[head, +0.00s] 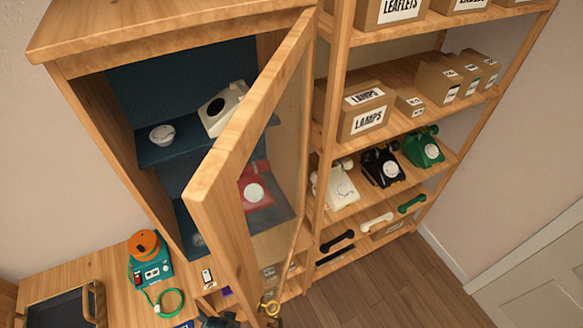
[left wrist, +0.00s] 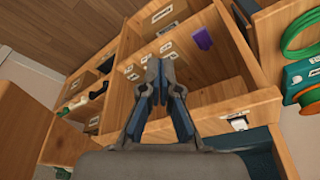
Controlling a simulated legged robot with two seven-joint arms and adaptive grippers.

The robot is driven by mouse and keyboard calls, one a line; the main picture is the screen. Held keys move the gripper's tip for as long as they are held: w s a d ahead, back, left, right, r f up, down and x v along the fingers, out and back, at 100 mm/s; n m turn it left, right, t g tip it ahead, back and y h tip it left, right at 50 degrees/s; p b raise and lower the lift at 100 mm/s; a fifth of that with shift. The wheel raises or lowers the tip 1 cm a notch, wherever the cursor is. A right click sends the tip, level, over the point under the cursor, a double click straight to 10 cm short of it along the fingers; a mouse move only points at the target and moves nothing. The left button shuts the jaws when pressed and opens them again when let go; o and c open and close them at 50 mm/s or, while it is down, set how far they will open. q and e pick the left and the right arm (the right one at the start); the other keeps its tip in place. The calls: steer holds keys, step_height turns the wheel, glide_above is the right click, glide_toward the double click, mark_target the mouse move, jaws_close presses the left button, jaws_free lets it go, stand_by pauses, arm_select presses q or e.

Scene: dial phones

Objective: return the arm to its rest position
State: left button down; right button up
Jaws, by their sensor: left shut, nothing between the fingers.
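My left gripper (left wrist: 161,70) is in the middle of the left wrist view, with its two dark fingers together and nothing between them. Behind it in that view are open wooden compartments (left wrist: 205,75), and the gripper appears apart from them. In the head view, a dark part of what looks like the same gripper (head: 217,320) shows at the bottom edge, below the cabinet door; its fingertips are not clear there. My right gripper is in neither view.
The cabinet's glazed door (head: 228,140) stands open towards me. Inside are a white phone (head: 222,108) and a red phone (head: 256,190). Shelves at right hold phones and boxes (head: 362,112). A teal device (head: 150,268) with a green cord sits on the counter (head: 85,268). Floor (head: 375,278) is clear at lower right.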

arm_select(q)
steer(key=s+f+g+b, duration=0.1)
steer(key=s+f+b, duration=0.15)
steer(key=f, duration=0.85)
steer(key=s+f+b, duration=0.1)
steer(key=s+f, duration=0.3)
steer(key=f, duration=0.8)
steer(key=s+a+f+g+b, duration=0.1)
steer(key=s+a+f+b, duration=0.2)
steer(key=s+f, duration=1)
steer(key=shift+s+a, duration=0.25)
steer(key=shift+s, duration=0.55)
